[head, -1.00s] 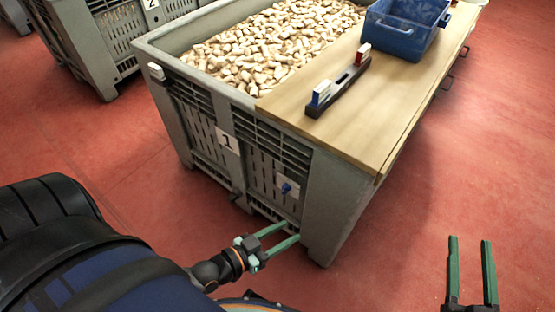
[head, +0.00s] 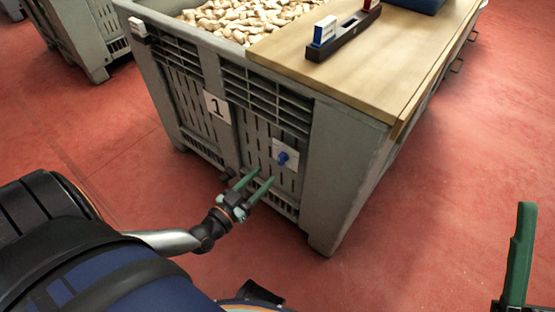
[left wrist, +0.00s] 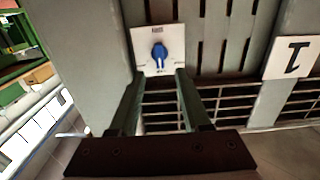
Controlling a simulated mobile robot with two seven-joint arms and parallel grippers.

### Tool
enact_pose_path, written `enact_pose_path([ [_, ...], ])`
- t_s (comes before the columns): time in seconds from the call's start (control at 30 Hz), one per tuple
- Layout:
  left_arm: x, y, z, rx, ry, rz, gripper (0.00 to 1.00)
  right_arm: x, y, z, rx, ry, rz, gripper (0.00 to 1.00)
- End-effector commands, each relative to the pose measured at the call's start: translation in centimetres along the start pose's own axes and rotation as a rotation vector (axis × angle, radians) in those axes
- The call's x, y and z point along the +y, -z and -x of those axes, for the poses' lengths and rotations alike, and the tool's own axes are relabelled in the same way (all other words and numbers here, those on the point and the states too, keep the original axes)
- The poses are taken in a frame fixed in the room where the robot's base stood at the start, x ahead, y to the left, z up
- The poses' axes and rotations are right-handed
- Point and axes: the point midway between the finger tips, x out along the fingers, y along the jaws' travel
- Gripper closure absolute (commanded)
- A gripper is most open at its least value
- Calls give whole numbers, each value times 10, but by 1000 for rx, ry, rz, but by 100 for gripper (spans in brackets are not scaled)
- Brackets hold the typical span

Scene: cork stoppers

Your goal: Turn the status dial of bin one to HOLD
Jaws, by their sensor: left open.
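Bin one is a grey slatted crate (head: 343,165) with a white "1" label (head: 217,106) on its front. The status dial is a blue knob (head: 283,158) on a small white plate (head: 291,149), low on that front near the right corner. In the left wrist view the blue knob (left wrist: 159,53) shows ahead, beyond the fingertips; the lettering on its plate is too small to read. My left gripper (head: 260,178) is open and empty, just below and left of the dial, apart from it. Of my right gripper, one green finger (head: 520,255) shows at the right edge.
A wooden board (head: 340,62) lies across the bin top, with a dark holder (head: 343,34) carrying small blue and red blocks. Corks (head: 235,20) fill the bin. A blue container (head: 415,4) is at the top edge. Red floor is free at right.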

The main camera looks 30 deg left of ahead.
Motion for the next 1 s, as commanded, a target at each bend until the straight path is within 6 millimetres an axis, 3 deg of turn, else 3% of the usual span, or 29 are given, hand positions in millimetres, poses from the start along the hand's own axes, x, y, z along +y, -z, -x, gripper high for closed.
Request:
enact_pose_path([
  [0.2, 0, -3, -44, 3, 1, 1, 52, -7, -13, 12, -7, 3, -20, 50],
  [0.4, 0, -2, -66, 0, 0, 1, 52, -10, -19, 17, -13, 7, -18, 50],
  [0.8, 0, -1, -72, -2, 0, 0, 54, -11, -20, 17, -15, 9, -14, 50],
  [1.0, 0, -1, -72, -2, 0, 1, 76, -11, -20, 17, -15, 9, -15, 50],
])
